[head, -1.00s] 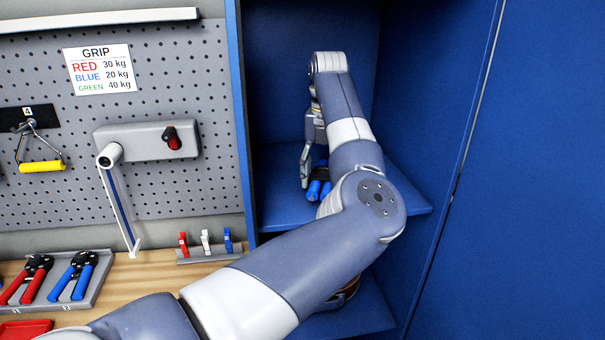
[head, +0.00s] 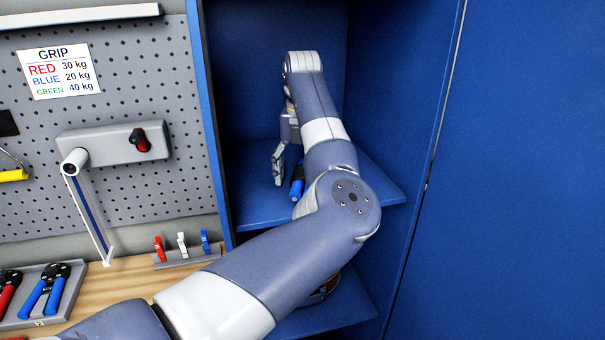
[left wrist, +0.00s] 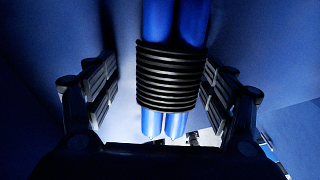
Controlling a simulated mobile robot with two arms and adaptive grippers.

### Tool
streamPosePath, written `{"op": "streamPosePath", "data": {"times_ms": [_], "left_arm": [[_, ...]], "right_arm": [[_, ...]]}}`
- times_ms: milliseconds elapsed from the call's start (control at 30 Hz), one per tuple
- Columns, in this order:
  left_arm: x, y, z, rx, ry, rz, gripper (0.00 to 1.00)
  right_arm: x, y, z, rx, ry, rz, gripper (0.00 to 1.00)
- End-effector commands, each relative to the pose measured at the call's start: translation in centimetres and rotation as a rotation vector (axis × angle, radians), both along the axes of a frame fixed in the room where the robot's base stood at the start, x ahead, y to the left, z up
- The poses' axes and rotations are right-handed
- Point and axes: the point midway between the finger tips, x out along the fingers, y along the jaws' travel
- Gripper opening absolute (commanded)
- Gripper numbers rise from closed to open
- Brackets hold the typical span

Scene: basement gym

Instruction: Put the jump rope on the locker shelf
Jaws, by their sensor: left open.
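The jump rope (head: 297,190) lies on the locker shelf (head: 250,207), its blue handles partly hidden behind my left arm in the head view. In the left wrist view its two blue handles and black coiled cord (left wrist: 166,75) fill the middle. My left gripper (head: 286,170) is inside the locker, low over the shelf. Its fingers (left wrist: 160,95) stand open on either side of the rope, with gaps visible on both sides in the wrist view. My right gripper is not in view.
The blue locker wall (head: 203,110) stands close left of my arm, and a large blue panel (head: 520,170) fills the right. The shelf's right part (head: 375,190) is bare. A pegboard (head: 120,200) and workbench (head: 125,290) with tools lie to the left.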

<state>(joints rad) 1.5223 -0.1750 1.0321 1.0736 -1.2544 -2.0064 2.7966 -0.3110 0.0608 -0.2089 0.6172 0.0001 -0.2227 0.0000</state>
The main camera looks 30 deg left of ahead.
Motion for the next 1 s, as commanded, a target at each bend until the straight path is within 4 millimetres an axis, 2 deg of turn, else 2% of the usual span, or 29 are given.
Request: {"op": "streamPosePath", "data": {"times_ms": [233, 400, 700, 800, 1000], "left_arm": [[0.1, 0.0, 1.5, 0.000, -0.004, 0.000, 0.76], [0.1, 0.0, 4.5, -0.002, -0.007, -0.001, 0.76], [0.0, 0.0, 10.5, -0.001, -0.005, -0.001, 0.76], [0.0, 0.1, 11.6, -0.001, -0.002, -0.001, 0.76], [0.0, 0.0, 12.5, 0.000, -0.001, 0.001, 0.76]], "right_arm": [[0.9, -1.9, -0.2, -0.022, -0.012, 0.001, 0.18], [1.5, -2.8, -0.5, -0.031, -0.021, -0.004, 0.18], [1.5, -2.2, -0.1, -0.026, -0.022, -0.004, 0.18], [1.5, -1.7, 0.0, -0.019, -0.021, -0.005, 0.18], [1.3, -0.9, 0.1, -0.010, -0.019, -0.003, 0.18]]}}
